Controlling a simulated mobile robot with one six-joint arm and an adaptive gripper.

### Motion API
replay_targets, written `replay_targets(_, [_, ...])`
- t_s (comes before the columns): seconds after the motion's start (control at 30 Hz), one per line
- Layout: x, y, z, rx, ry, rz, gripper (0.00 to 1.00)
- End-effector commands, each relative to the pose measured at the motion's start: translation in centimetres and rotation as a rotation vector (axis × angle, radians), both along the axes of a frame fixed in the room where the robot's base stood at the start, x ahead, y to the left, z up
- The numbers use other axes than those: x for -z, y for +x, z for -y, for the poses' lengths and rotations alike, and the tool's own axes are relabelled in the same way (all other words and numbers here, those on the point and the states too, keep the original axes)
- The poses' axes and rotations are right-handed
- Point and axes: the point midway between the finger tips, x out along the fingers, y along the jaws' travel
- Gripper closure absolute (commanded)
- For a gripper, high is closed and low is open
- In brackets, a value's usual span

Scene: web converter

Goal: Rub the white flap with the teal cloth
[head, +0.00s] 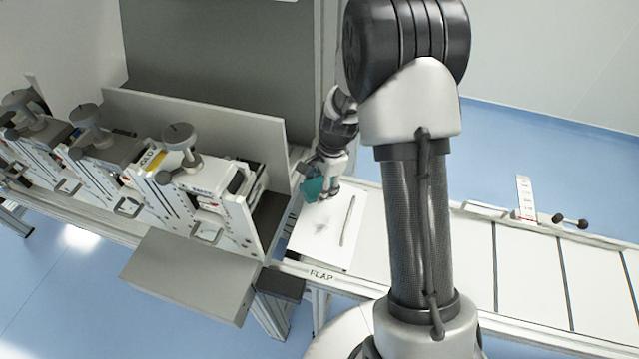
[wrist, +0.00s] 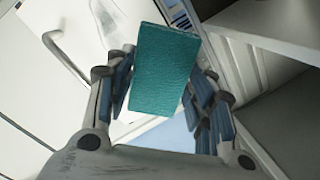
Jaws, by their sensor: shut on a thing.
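The white flap (head: 325,240) is a flat white panel with the label "FLAP" at its front edge. A slim grey handle (head: 347,222) and a faint grey smudge (head: 318,225) lie on it. My gripper (head: 322,181) is at the flap's far left corner, shut on the teal cloth (head: 313,190). In the wrist view the cloth (wrist: 165,70) is a folded teal block between the fingers of my gripper (wrist: 160,78). The flap (wrist: 82,25), with its handle and smudge, shows at the upper left there. I cannot tell whether the cloth touches the flap.
A grey upright panel (head: 275,195) borders the flap on the left, beside several knobbed units (head: 195,180). A white conveyor bed (head: 525,280) runs right, with a small scale plate (head: 525,198) and black knob (head: 570,221). My arm hides part of the bed.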

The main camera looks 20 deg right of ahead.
Motion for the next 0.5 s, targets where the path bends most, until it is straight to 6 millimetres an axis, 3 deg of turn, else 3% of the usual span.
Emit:
replay_targets(0.23, [-0.4,0.0,0.1,0.0,0.0,0.0,0.7])
replay_targets(0.5, [-2.8,-0.2,0.4,0.001,0.0,0.001,0.7])
